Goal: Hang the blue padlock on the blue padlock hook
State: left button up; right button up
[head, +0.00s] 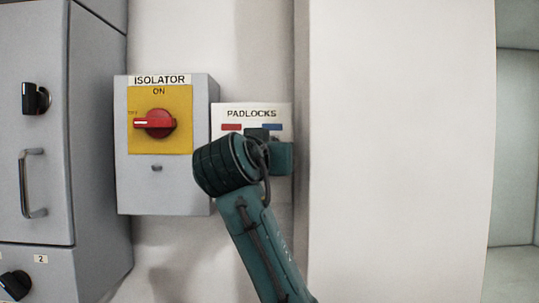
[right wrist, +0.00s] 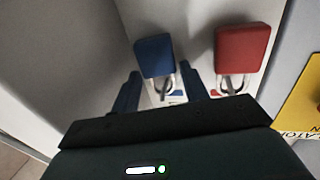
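The blue padlock (right wrist: 153,55) shows in the right wrist view, which is turned upside down. Its shackle is at the dark blue padlock hook (right wrist: 167,89) beside the blue label, and the padlock appears to hang there. My right gripper (right wrist: 159,68) is open, with one finger on each side of the padlock's shackle end. I cannot tell whether the fingers touch it. In the head view my right wrist covers the padlocks and hooks below the PADLOCKS board (head: 251,114). My left gripper is not in view.
The red padlock (right wrist: 241,50) hangs at its own hook close beside the blue one. The grey isolator box (head: 165,190) with a red switch (head: 155,123) is left of the board. A grey cabinet (head: 45,120) stands further left, and a pale wall panel (head: 400,150) rises at right.

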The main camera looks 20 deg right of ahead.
jog(key=o, duration=0.3)
